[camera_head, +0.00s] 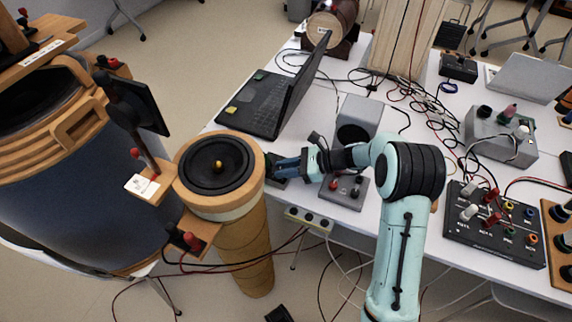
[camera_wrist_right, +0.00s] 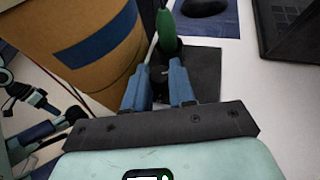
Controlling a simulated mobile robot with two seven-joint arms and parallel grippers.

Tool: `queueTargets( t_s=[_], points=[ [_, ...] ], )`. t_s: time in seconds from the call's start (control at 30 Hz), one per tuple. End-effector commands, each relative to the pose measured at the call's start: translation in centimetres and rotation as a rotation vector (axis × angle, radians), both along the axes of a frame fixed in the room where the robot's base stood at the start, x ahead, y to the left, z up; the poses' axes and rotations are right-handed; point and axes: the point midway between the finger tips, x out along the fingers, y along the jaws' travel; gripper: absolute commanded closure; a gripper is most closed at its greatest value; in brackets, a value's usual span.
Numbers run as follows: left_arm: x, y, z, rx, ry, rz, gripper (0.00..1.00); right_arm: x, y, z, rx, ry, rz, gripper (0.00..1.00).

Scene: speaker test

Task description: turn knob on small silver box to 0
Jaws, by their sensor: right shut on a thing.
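My right gripper (camera_head: 281,166) reaches left to the near left edge of the white table, beside the round speaker. A small dark grey box (camera_wrist_right: 207,75) lies on the table under the fingers. In the wrist view my right gripper (camera_wrist_right: 160,80) has its two blue fingers on either side of a small black knob (camera_wrist_right: 157,76) on the box and is shut on it. A green part (camera_wrist_right: 166,30) stands up just beyond the knob. The fingers and arm hide most of the box in the head view. The knob's scale cannot be read. My left gripper is not seen.
A speaker on a tan column (camera_head: 217,168) stands left of the gripper. A laptop (camera_head: 262,106) lies behind it. A grey box with terminals (camera_head: 344,192) sits close under my arm. A black panel (camera_head: 495,225) and several loose cables crowd the right.

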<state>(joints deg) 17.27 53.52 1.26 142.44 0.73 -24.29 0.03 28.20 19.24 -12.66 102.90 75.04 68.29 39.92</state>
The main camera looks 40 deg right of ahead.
Motion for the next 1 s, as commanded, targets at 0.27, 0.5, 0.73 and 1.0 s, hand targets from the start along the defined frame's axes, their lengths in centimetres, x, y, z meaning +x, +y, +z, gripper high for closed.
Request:
queueTargets(
  t_s=[0.27,0.5,0.73,1.0],
  points=[
    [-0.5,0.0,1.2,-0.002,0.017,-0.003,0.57,0.2,-0.2,0.1,0.001,0.000,0.169,1.00],
    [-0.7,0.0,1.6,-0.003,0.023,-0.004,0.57,0.3,-0.2,0.0,0.001,-0.001,0.240,1.00],
    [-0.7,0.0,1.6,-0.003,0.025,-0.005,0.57,0.3,-0.2,0.0,0.000,-0.002,0.258,1.00],
    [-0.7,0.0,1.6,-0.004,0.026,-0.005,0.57,0.3,-0.2,0.0,0.001,-0.003,0.257,1.00]
  ],
)
